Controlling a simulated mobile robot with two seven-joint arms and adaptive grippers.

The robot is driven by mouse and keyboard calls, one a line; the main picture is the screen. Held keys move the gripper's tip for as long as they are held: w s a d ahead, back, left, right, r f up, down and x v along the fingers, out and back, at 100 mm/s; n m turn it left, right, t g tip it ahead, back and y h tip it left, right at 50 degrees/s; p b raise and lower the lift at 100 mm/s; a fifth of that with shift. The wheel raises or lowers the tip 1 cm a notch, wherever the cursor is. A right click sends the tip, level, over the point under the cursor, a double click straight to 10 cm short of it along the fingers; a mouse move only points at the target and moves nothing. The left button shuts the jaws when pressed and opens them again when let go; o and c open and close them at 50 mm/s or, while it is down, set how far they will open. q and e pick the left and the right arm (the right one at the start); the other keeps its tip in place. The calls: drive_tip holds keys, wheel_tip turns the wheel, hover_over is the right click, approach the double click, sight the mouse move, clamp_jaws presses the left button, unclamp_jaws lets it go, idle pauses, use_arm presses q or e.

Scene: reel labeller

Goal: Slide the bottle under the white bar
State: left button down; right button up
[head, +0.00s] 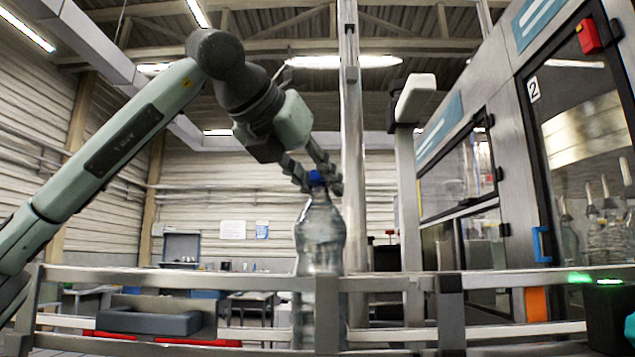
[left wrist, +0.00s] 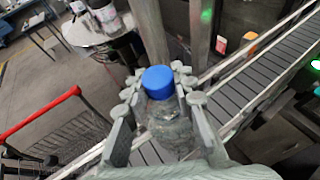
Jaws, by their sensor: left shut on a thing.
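A clear bottle (head: 320,235) with a blue cap (head: 316,177) is upright behind the front guide rail in the head view. My left gripper (head: 318,180) comes down from above and is shut on the bottle near its cap. In the left wrist view the blue cap (left wrist: 157,80) sits between the fingers of my left gripper (left wrist: 160,95). A white bar (head: 415,98) sits high on a post, right of the bottle and apart from it. The bottle's lower part is partly hidden by rails and a post, so I cannot tell if its base touches the belt. My right gripper is out of view.
A grey slatted conveyor belt (left wrist: 262,72) with metal side rails runs past the bottle. A tall metal post (head: 352,130) stands close to the bottle's right. A glazed machine cabinet (head: 585,130) holds several bottles at the right. A red rail (left wrist: 40,112) lies left.

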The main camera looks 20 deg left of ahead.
use_arm(q)
drive_tip(key=w+d, duration=0.4)
drive_tip(key=d, duration=1.1)
drive_tip(key=shift+w, duration=0.15)
idle(1.0)
drive_tip(key=c, duration=1.2)
unclamp_jaws()
drive_tip(key=v, duration=1.2)
